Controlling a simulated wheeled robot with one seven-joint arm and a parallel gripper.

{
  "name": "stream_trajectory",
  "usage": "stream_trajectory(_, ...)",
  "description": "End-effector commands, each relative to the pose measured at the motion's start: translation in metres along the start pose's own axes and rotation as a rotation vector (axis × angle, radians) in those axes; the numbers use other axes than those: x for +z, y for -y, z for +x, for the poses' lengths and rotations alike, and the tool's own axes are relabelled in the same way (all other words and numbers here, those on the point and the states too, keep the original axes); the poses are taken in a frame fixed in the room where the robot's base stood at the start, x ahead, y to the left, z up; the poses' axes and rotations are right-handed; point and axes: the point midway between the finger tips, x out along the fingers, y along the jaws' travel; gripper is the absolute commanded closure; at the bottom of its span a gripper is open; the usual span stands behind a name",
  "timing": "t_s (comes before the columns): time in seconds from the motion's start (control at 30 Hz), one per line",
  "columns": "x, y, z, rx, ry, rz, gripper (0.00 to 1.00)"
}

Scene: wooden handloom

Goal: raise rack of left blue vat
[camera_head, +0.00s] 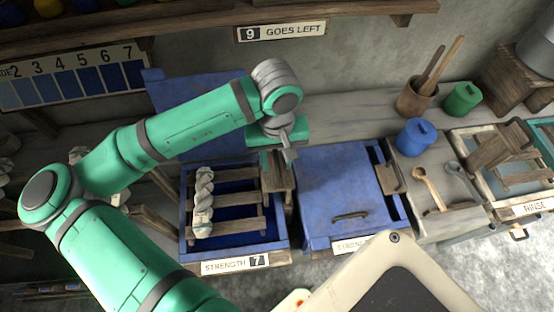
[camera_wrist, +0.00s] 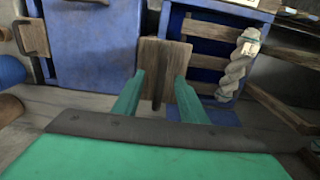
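The left blue vat (camera_head: 184,232) has its lid (camera_head: 172,90) tilted up at the back and a label reading STRENGTH 7. Its wooden rack (camera_head: 238,199) lies across the opening above dark blue dye and also shows in the wrist view (camera_wrist: 205,53). A white twisted skein (camera_head: 203,205) hangs over the rack's left end. A wooden handle (camera_wrist: 163,58) stands at the vat's right side. My gripper (camera_wrist: 160,85) is at this handle, with its green fingers apart on either side of it. I cannot tell whether the fingers touch the wood.
The second blue vat (camera_head: 340,190) with its lid closed is just right of my gripper. Further right are a worktop with a spoon (camera_head: 430,188), a blue jar (camera_head: 417,137) and the rinse tub (camera_head: 508,186). A shelf (camera_head: 200,22) runs along the wall above.

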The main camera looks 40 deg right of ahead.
Motion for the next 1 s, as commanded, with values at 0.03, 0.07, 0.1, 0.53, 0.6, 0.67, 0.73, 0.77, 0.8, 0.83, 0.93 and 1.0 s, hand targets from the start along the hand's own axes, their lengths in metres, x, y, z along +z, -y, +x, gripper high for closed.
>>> stream_trajectory(0.03, 0.000, 0.000, 0.000, 0.000, 0.001, 0.000, 0.48)
stream_trajectory(0.07, 0.000, 0.000, 0.000, 0.000, 0.001, 0.000, 0.41)
stream_trajectory(0.1, 0.000, 0.000, 0.001, 0.000, 0.001, 0.000, 0.32)
stream_trajectory(0.53, 0.000, -0.001, -0.005, 0.001, 0.001, 0.001, 0.22)
stream_trajectory(0.6, 0.000, -0.001, -0.012, 0.000, 0.000, 0.001, 0.22)
stream_trajectory(0.67, 0.000, -0.001, -0.018, 0.000, 0.001, 0.001, 0.22)
stream_trajectory(0.73, 0.000, -0.001, -0.025, 0.001, 0.000, 0.001, 0.22)
stream_trajectory(0.77, 0.000, -0.001, -0.029, 0.001, 0.000, 0.001, 0.22)
stream_trajectory(0.8, 0.000, -0.001, -0.032, 0.001, 0.001, 0.001, 0.22)
stream_trajectory(0.83, 0.000, -0.001, -0.035, 0.000, 0.001, 0.000, 0.22)
stream_trajectory(0.93, 0.000, -0.001, -0.046, 0.001, 0.001, 0.000, 0.22)
stream_trajectory(1.0, 0.000, -0.001, -0.053, 0.001, 0.000, 0.000, 0.22)
